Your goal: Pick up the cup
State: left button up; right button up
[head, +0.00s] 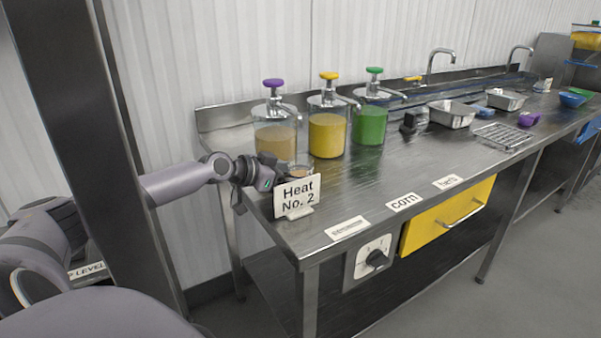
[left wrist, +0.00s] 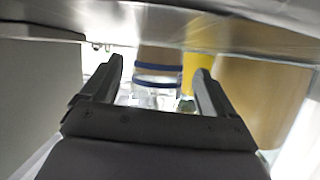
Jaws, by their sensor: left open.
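The cup (left wrist: 157,74) shows in the left wrist view as a pale vessel with blue bands, framed between my left gripper's two fingers. In the head view, the brownish rim of a small vessel, likely this cup (head: 298,170), shows behind the "Heat No. 2" sign, which hides its lower part. My left gripper (head: 270,174) is at the counter's left end, just left of that vessel and partly behind the sign. In the left wrist view the gripper (left wrist: 158,72) is open. I cannot tell whether the fingers touch the cup. My right gripper is out of view.
The "Heat No. 2" sign (head: 297,194) stands close in front of my gripper. Dispensers with purple (head: 275,140), yellow (head: 327,134) and green (head: 369,125) tops stand behind. Metal trays (head: 452,116) and a wire rack (head: 502,136) lie farther right. The counter's middle front is largely clear.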

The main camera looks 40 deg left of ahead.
pick_arm(q)
jog(key=shift+w+d+f, duration=0.2)
jog(key=shift+w+f, duration=0.05)
jog(key=shift+w, duration=0.3)
jog(key=c, duration=1.2)
jog(key=shift+r, duration=0.15)
